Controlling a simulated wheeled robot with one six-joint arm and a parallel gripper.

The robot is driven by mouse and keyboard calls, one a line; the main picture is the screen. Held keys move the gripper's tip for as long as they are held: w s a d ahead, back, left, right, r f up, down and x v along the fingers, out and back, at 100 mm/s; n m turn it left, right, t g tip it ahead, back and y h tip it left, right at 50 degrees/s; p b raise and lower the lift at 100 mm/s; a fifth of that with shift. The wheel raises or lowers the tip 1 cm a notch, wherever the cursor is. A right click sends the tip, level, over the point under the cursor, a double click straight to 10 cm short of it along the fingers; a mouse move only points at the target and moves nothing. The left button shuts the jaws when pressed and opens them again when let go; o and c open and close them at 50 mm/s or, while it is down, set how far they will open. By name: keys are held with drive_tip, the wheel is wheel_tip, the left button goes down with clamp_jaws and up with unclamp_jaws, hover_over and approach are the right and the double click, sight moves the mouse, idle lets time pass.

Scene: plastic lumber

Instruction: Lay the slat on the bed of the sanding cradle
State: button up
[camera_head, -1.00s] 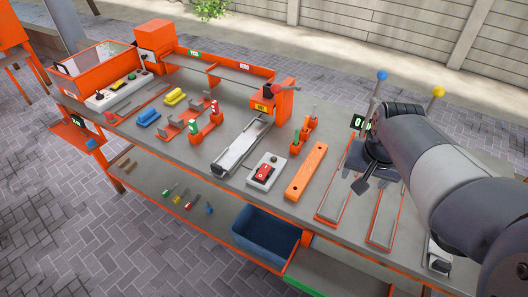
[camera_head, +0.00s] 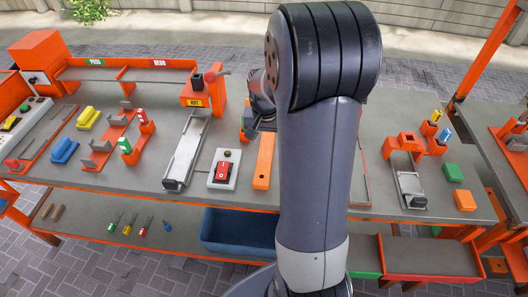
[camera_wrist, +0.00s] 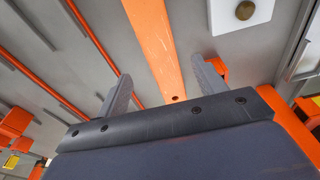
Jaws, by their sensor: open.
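The slat (camera_head: 263,162) is a long flat orange strip lying on the grey bench, right of the red-switch box. In the wrist view the slat (camera_wrist: 153,42) runs from the top edge down between my two fingers, with a dark hole near its lower end. My gripper (camera_wrist: 162,70) is open and empty above it, with one finger at each side of the slat; contact cannot be told. In the head view my arm hides most of the gripper. I cannot tell for certain which fixture is the sanding cradle; a long metal channel (camera_head: 187,150) lies left of the slat.
The red-switch box (camera_head: 223,170) stands close left of the slat. Orange-edged strips (camera_wrist: 93,38) lie on its other side. An orange post fixture (camera_head: 205,92) stands behind. A blue bin (camera_head: 235,230) sits below.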

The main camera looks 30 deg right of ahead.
sight(266, 150)
drive_tip(key=shift+w+d+f+p, duration=0.1)
drive_tip(key=shift+w+f+p, duration=0.1)
drive_tip(key=shift+f, duration=1.2)
drive_tip(key=shift+w+f+p, duration=0.1)
drive_tip(key=shift+f+p, duration=0.1)
drive_tip(key=shift+f, duration=1.15)
drive_tip(key=shift+c, duration=0.6)
drive_tip(key=c, duration=1.1)
